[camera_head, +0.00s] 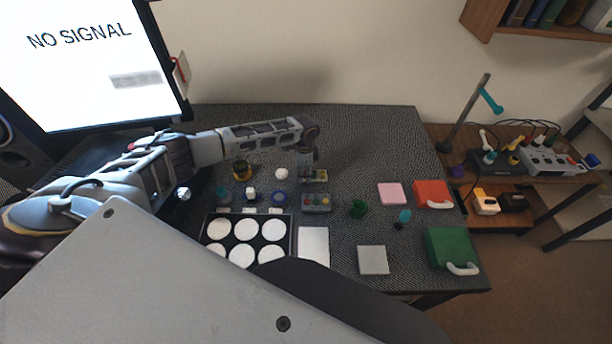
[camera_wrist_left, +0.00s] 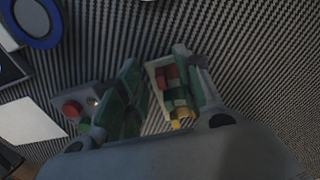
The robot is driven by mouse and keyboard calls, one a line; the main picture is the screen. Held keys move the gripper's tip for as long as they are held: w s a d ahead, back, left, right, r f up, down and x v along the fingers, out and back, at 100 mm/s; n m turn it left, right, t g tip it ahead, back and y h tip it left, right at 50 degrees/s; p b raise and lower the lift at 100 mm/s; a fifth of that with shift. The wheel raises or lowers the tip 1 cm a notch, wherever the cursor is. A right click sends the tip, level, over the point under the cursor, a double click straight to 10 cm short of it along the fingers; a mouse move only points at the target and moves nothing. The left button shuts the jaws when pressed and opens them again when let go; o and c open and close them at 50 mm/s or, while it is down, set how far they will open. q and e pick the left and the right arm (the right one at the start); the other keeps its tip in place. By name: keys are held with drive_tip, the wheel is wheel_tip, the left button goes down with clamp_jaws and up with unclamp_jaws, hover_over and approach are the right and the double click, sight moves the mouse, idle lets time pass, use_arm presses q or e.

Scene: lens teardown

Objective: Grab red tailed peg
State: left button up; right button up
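My left gripper (camera_head: 307,168) points down over the desk, above a small tray (camera_head: 321,180) of pegs. In the left wrist view the gripper's two green-padded fingers (camera_wrist_left: 156,62) are apart, with a gap between them. The pale tray (camera_wrist_left: 152,68) lies between and below the fingers, close to the right one. It holds red pegs (camera_wrist_left: 172,74) at its far end, with green and yellow pieces (camera_wrist_left: 179,112) nearer. The right finger hides part of the tray. Which red piece has a tail is too small to tell. My right gripper does not show.
A grey box with coloured buttons (camera_head: 316,203) stands just in front of the tray; its red button (camera_wrist_left: 72,108) shows left of the fingers. The desk's back right is clear.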

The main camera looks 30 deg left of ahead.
sight(305, 174)
use_arm(q)
drive_tip(key=c, duration=0.7)
drive_tip(key=shift+c, duration=0.2)
drive_tip(key=shift+r, duration=0.15)
wheel_tip(305, 174, up, 10)
idle(0.5)
idle(0.3)
